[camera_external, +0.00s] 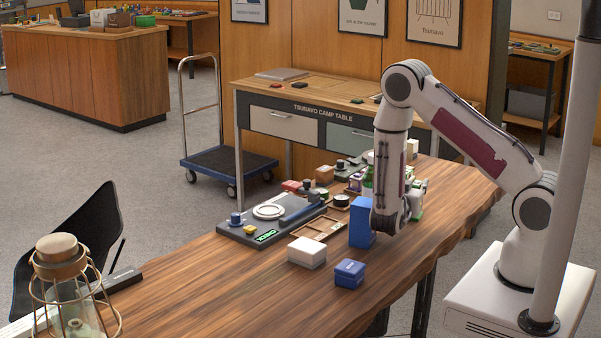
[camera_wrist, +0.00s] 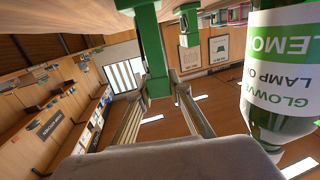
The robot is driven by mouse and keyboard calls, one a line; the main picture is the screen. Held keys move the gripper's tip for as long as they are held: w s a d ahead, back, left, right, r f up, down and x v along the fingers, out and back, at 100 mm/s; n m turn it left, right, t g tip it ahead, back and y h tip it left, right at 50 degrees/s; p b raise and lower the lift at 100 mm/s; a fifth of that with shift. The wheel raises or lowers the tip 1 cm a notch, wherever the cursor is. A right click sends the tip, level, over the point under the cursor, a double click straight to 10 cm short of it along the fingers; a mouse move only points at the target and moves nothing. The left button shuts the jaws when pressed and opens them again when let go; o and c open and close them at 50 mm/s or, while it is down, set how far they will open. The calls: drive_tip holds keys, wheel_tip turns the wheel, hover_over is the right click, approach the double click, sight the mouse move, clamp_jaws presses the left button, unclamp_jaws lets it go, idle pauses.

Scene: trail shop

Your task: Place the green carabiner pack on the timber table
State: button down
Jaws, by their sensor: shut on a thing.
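My gripper (camera_wrist: 162,82) is shut on a green piece, which looks like the green carabiner pack (camera_wrist: 153,50), seen narrow and edge-on in the wrist view. In the external view my wrist (camera_external: 386,220) is low over the timber table (camera_external: 230,285), beside a tall blue box (camera_external: 358,222). My fingers and the pack are hidden there behind my arm and the goods. I cannot tell whether the pack touches the tabletop.
A lamp oil bottle (camera_wrist: 280,75) stands close to my gripper's right in the wrist view. A white box (camera_external: 307,252) and a small blue box (camera_external: 349,273) sit nearer. A scale (camera_external: 268,212) stands left. The table's near left surface is free.

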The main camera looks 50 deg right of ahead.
drive_tip(key=shift+r, duration=0.1)
drive_tip(key=shift+r, duration=4.9)
drive_tip(key=shift+r, duration=0.15)
